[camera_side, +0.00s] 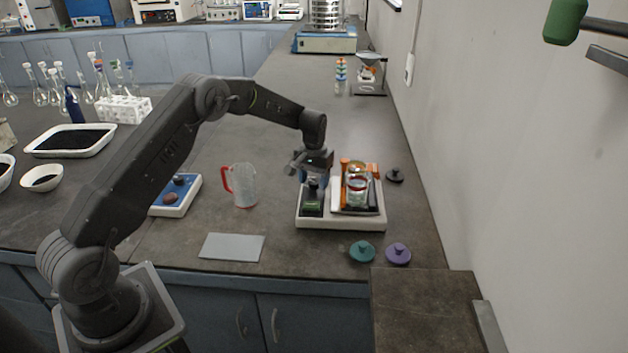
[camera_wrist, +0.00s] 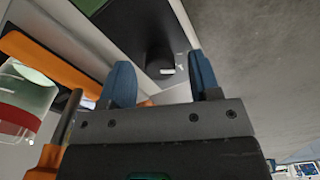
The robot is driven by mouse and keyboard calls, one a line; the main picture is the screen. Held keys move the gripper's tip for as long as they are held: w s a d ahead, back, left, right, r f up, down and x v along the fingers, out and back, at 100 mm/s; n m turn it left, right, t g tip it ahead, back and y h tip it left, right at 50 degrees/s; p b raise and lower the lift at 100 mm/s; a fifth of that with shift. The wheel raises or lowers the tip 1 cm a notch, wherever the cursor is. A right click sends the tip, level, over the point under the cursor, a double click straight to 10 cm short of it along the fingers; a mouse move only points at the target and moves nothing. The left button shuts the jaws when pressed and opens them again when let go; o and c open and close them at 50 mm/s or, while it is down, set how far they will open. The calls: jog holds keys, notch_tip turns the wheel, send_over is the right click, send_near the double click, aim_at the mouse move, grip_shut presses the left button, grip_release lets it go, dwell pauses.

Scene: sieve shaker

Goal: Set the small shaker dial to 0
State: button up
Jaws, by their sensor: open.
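The small shaker (camera_side: 340,222) is a white base with a dark control panel on its left and an orange-framed platform on its right. Its panel carries a greenish display (camera_side: 311,206). My gripper (camera_side: 313,181) is above the panel, pointing down. In the wrist view, its two blue fingers (camera_wrist: 162,78) are apart. The dark dial (camera_wrist: 155,42) shows between and beyond the fingertips, with a small white mark (camera_wrist: 167,71) at its near edge. I cannot tell whether the fingers touch it. The scale numbers are not readable, and the dial is largely hidden in the side view.
A glass jar with a red band (camera_side: 357,188) stands in the orange frame (camera_side: 374,170), close right of my gripper. A red-handled beaker (camera_side: 243,187) is to the left. Teal (camera_side: 361,251) and purple (camera_side: 398,253) lids lie in front. A grey mat (camera_side: 232,247) lies front left.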

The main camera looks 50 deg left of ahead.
aim_at(314, 182)
notch_tip(314, 182, up, 13)
jog(key=shift+r, duration=0.2)
dwell(0.3)
jog(key=s+d+r+m+t, duration=0.1)
jog(key=s+d+r, duration=0.4)
jog(key=s+r, duration=0.2)
jog(key=s+d+r+m+t, duration=0.1)
jog(key=s+d+r+t, duration=0.1)
jog(key=s+d+r, duration=0.4)
jog(key=s+d+f+m+t, duration=0.1)
jog(key=s+d, duration=0.1)
jog(key=s, duration=0.9)
jog(key=s+d+f+m+t, duration=0.1)
jog(key=s+d, duration=0.2)
jog(key=s, duration=0.8)
jog(key=shift+d+m+t, duration=0.3)
